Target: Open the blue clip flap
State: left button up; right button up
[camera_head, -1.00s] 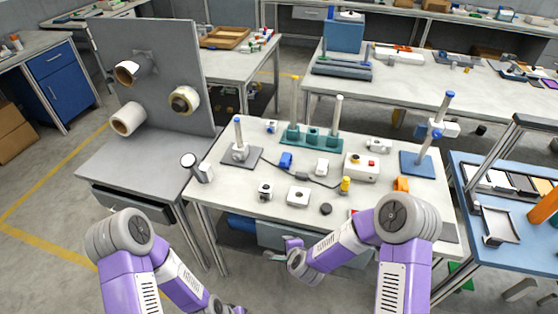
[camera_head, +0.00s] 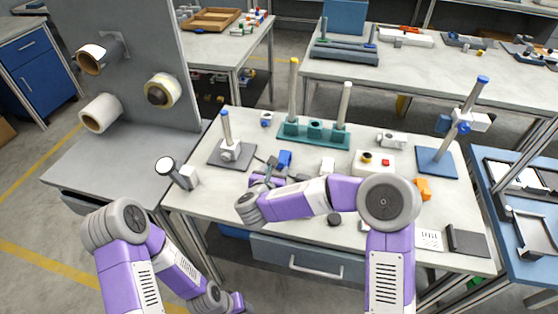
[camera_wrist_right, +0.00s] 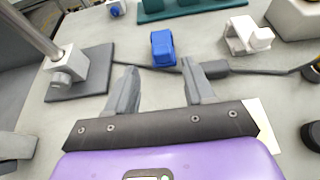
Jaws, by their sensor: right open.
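A small blue clip (camera_head: 285,158) sits on the white worktable, near its middle. The right wrist view shows the clip (camera_wrist_right: 163,47) just beyond my fingertips, slightly left of centre. Its flap cannot be told apart clearly from its body. My right gripper (camera_wrist_right: 160,70) is open and empty, its two grey fingers apart and pointing toward the clip, with no contact visible. In the head view my right gripper (camera_head: 267,165) is just left of the clip and small. My left arm hangs low at the bottom left, its jaws not visible.
A dark cable (camera_wrist_right: 270,72) runs across the table close to the clip. A grey stand with a post (camera_head: 230,152) is on the left. A white clip-like block (camera_wrist_right: 246,37) lies to the right. The green base with posts (camera_head: 314,134) stands behind.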

aim_at(281, 161)
jog(key=b+x, duration=0.1)
jog(key=x, duration=0.5)
jog(key=shift+w+d+f, duration=0.1)
jog(key=shift+w+d, duration=0.1)
jog(key=shift+w, duration=0.05)
jog(key=shift+c, duration=0.3)
grip_shut()
